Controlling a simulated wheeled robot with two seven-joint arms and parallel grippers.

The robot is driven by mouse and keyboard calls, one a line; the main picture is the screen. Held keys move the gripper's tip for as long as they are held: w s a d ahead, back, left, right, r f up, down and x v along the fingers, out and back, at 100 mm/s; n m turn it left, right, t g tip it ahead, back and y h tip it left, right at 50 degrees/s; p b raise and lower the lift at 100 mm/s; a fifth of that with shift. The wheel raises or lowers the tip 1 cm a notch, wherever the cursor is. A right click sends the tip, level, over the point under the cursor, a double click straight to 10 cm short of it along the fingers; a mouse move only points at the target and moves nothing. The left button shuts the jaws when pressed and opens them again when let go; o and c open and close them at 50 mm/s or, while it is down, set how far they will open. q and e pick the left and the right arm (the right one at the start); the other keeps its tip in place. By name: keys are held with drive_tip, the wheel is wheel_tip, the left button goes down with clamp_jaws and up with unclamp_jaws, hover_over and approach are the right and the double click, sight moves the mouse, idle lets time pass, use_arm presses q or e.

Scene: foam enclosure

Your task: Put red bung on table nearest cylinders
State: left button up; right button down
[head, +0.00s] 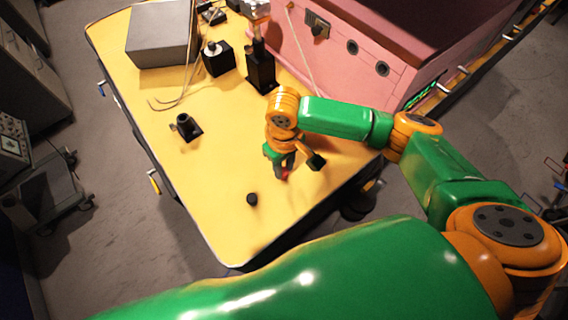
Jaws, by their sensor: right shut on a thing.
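My right gripper (284,168) points down over the front part of the yellow table (225,225). It is shut on the red bung (285,175), of which only a small red patch shows at the fingertips. The rest of the bung is hidden by the gripper. I cannot tell whether the bung touches the tabletop. My left gripper is out of view. I cannot pick out any cylinders that clearly match the task's name.
A small black piece (252,199) and a black mount (186,127) are on the table. A grey box (160,35), black devices (216,58) and a pink enclosure (375,45) stand farther back. The front left tabletop is mostly clear. A trolley (50,195) stands left.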

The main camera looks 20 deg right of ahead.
drive_tip(key=shift+f, duration=0.45)
drive_tip(key=c, duration=0.6)
unclamp_jaws()
drive_tip(key=shift+o, duration=0.2)
